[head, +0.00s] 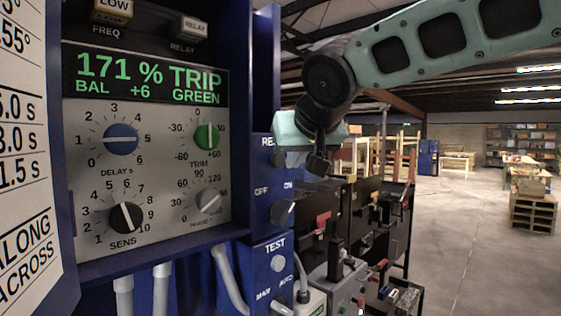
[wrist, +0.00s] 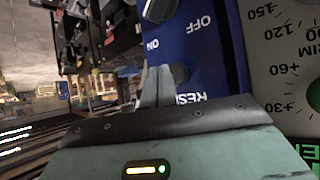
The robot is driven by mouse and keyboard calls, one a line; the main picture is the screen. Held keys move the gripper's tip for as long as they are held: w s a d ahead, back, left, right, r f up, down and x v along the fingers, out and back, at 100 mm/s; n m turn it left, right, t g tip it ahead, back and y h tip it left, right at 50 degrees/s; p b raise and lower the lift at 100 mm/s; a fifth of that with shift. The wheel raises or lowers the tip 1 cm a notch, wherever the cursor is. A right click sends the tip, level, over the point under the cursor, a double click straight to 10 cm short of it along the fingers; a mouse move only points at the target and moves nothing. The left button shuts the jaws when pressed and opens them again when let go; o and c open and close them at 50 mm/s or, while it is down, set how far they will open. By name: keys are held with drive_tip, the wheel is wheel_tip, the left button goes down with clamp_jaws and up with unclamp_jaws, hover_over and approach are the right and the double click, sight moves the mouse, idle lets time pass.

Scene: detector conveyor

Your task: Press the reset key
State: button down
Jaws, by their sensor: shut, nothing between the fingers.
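The reset key (head: 278,158) is a dark round button on the blue side box, under a label of which "RES" shows. In the wrist view, which is upside down, the key (wrist: 180,75) shows beside the "RESE" lettering, partly hidden by my fingers. My gripper (head: 318,164) is shut and empty, just to the right of the key in the head view. In the wrist view its fingertips (wrist: 157,72) lie close beside the key. I cannot tell whether they touch it. The display (head: 145,78) reads 171 %, TRIP, BAL +6, GREEN.
Below the key is an OFF/ON knob (head: 282,213), then a TEST button (head: 278,262). The dial panel (head: 160,160) with several knobs stands left. A dark rack with coloured parts (head: 345,215) stands close behind my gripper. Open floor (head: 460,230) lies to the right.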

idle(0.3)
drive_tip(key=shift+w+a, duration=0.25)
drive_tip(key=shift+a, duration=0.1)
drive_tip(key=shift+w+a, duration=0.3)
drive_tip(key=shift+a, duration=0.05)
idle(0.8)
idle(0.4)
drive_tip(key=shift+s+d+b, duration=0.55)
drive_tip(key=shift+d+b, duration=0.1)
drive_tip(key=shift+d, duration=0.05)
drive_tip(key=s+d+b, duration=0.1)
drive_tip(key=d, duration=0.1)
drive_tip(key=s+d+b, duration=0.1)
drive_tip(key=s+d, duration=0.1)
idle(0.4)
